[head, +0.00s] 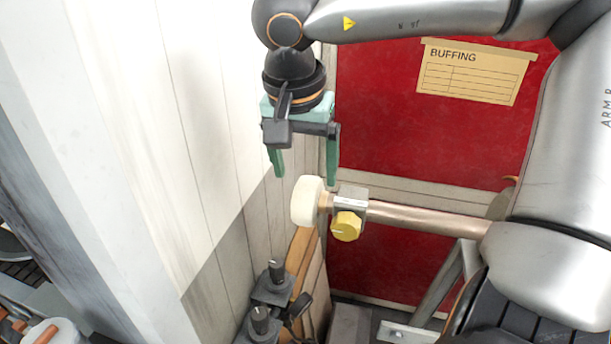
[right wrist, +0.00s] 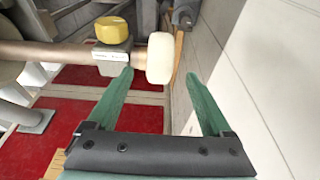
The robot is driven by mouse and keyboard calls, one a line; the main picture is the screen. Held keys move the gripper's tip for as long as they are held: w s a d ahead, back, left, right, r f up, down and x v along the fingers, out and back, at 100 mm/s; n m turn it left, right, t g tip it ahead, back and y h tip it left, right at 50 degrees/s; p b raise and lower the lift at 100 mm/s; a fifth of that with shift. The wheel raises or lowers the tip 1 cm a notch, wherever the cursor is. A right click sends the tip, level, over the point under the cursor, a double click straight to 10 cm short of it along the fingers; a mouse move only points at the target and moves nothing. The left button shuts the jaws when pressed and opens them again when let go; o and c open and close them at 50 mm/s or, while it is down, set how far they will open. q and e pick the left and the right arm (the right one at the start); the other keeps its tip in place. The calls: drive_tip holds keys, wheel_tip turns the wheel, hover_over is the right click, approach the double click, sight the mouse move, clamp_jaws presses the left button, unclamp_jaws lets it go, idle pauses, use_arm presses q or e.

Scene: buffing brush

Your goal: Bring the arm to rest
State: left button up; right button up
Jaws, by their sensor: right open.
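My right gripper (head: 303,172) has green fingers and points down, open and empty, just above and slightly left of the white buffing brush head (head: 306,202). The brush head sits on the end of a metal shaft (head: 425,217) with a square collar and a yellow knob (head: 346,226). In the right wrist view the open fingers (right wrist: 160,92) show with the white brush head (right wrist: 160,58) beyond them, between the fingertips in the picture. I cannot tell the exact gap between them. My left gripper is not in view.
A red panel (head: 420,130) with a "BUFFING" card (head: 473,72) stands behind. A pale plank wall (head: 215,130) rises close on the left. Dark knobbed fittings (head: 272,285) sit on a wooden edge below. A grey post (head: 90,160) stands at far left.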

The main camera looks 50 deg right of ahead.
drive_tip(key=v, duration=0.9)
drive_tip(key=shift+r, duration=0.4)
drive_tip(key=shift+a, duration=0.15)
